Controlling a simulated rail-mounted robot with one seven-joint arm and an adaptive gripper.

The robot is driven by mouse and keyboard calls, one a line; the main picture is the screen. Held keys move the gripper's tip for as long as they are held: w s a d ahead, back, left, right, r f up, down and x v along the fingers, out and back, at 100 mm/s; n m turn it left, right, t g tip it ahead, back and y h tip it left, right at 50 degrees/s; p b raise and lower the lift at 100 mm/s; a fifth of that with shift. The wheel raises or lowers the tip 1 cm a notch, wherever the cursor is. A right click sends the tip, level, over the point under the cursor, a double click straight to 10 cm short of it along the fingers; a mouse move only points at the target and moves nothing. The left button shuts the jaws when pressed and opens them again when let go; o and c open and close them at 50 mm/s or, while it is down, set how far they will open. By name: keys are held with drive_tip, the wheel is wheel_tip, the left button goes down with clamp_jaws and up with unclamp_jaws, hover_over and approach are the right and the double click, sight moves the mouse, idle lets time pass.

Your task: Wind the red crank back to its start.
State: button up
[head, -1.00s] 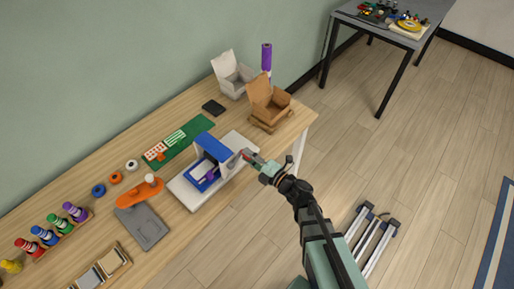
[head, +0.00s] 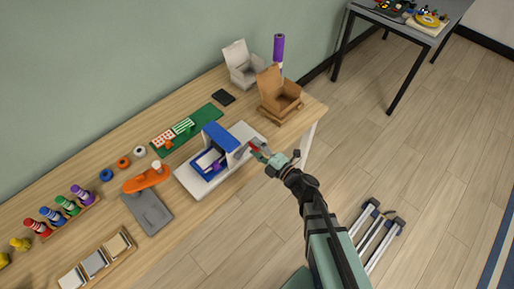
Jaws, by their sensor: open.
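The red crank (head: 254,147) shows as a small red part at the right side of a blue and white machine (head: 220,136) on a white base. My gripper (head: 263,152) is at the crank, reaching in from the right over the table's front edge. It is open, and its fingers partly hide the crank. I cannot tell whether the fingers touch the crank or its exact angle.
An open cardboard box (head: 281,98) stands behind my gripper, with an open white box (head: 243,66) further back. An orange tool (head: 146,180) and a grey plate (head: 148,212) lie left of the machine.

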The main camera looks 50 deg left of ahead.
drive_tip(key=d, duration=0.7)
drive_tip(key=shift+d, duration=0.25)
drive_tip(key=shift+w, duration=0.1)
